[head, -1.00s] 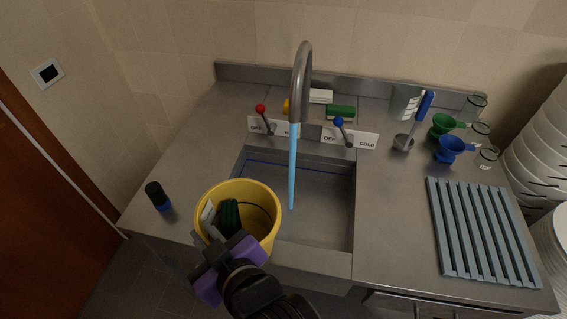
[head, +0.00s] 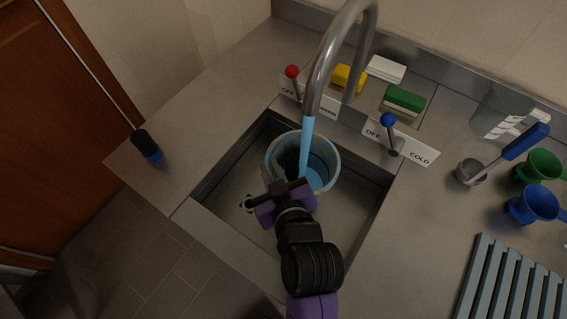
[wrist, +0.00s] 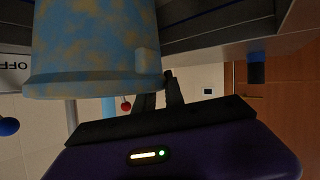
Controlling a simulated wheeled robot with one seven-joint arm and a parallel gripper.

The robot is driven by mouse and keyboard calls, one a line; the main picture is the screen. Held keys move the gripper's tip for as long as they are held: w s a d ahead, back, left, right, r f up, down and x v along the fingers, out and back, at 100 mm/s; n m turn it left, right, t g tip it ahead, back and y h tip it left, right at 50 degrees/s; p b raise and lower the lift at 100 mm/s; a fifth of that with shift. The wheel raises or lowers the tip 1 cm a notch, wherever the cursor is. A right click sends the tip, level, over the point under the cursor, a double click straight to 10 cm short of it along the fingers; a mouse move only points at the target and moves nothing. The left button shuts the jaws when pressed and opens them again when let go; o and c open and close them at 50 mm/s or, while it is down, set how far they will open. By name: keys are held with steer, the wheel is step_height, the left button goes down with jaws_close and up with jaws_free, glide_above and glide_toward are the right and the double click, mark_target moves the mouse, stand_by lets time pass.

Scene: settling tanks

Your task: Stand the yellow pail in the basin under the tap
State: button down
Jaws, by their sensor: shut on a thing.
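A pail (head: 331,158) is inside the basin (head: 362,222) under the curved tap (head: 322,62). Its rim looks pale blue and cream; in the wrist view its wall (wrist: 95,45) is blue with yellowish-tan patches, not plain yellow. A blue stream (head: 307,143) from the tap falls into its opening. My gripper (head: 283,185) is shut on the pail's near left side. A dark shape shows inside the pail, partly hidden by my gripper. The pail looks about upright. Its base is hidden, so I cannot tell whether it touches the basin floor.
The red-knobbed lever (head: 293,74) and blue-knobbed lever (head: 388,121) stand behind the basin. Sponges (head: 404,100) lie behind them. A dark bottle-like thing (head: 147,146) stands on the left counter. A ladle (head: 470,170), funnels (head: 537,203) and slatted rack (head: 508,290) are at right.

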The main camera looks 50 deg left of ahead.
steer(key=shift+w+f, duration=0.1)
steer(key=shift+f, duration=0.2)
step_height(320, 180, down, 6)
steer(key=b, duration=0.5)
steer(key=shift+f+b, duration=0.2)
steer(key=shift+b, duration=0.15)
steer(key=shift+f+b, duration=0.45)
steer(key=shift+f, duration=0.1)
steer(key=c, duration=1.3)
jaws_free()
steer(key=shift+c, duration=0.2)
steer(key=shift+r, duration=0.1)
step_height(320, 180, up, 20)
steer(key=shift+p, duration=0.4)
